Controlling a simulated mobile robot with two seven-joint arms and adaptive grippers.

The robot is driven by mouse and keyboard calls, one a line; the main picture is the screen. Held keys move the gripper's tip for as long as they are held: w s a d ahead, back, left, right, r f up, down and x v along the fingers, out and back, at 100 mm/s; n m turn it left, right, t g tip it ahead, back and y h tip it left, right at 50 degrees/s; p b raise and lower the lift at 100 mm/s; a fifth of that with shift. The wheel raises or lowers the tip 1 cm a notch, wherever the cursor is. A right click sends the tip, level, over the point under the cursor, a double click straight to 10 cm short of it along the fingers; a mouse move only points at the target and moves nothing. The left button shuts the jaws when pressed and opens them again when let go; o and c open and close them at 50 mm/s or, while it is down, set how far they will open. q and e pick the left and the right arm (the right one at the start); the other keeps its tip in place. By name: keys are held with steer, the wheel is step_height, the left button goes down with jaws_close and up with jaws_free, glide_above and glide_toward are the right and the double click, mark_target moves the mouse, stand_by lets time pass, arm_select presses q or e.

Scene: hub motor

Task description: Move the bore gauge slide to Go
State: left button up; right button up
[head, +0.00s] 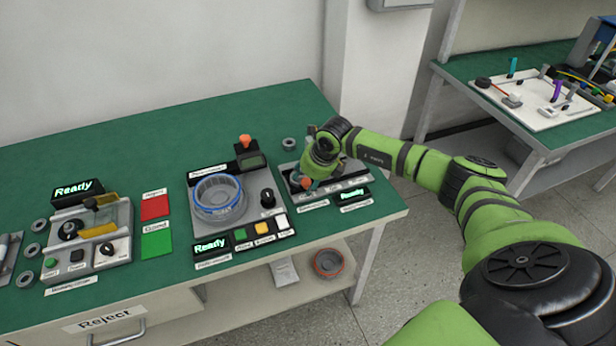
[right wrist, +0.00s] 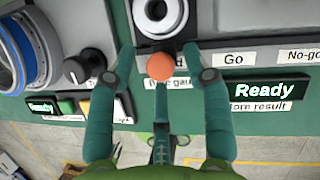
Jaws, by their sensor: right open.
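The bore gauge (head: 350,182) sits at the right end of the green bench, with a "Ready" display in front of it. Its slide has an orange ball knob (head: 306,183), which also shows in the right wrist view (right wrist: 160,67). The knob stands at the leftmost label, which it and a finger partly cover. The "Go" label (right wrist: 233,59) is to its right, and "No-go" (right wrist: 304,56) is farther right. My right gripper (right wrist: 158,52) is open, with a finger on either side of the knob. A visible gap remains on both sides. The gripper hides much of the gauge in the head view.
A grey station with a blue-rimmed ring (head: 218,195) and a black dial (head: 267,197) stands left of the gauge. A loose grey ring (head: 289,144) lies behind. Red (head: 155,207) and green (head: 157,243) pads lie farther left. Bare bench top is at the back.

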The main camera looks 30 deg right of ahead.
jaws_close()
steer(key=shift+s+d+b, duration=0.1)
steer(key=shift+d+b, duration=0.2)
steer(key=shift+d, duration=0.1)
steer(key=d+b, duration=0.1)
steer(key=d, duration=0.1)
steer(key=s+d, duration=0.1)
steer(key=d, duration=0.1)
steer(key=d+b, duration=0.1)
steer(key=d, duration=0.1)
steer(key=shift+s+d+b, duration=0.3)
steer(key=shift+b, duration=0.05)
steer(key=shift+d, duration=0.3)
steer(key=shift+a+r, duration=0.1)
steer(key=shift+r, duration=0.05)
jaws_free()
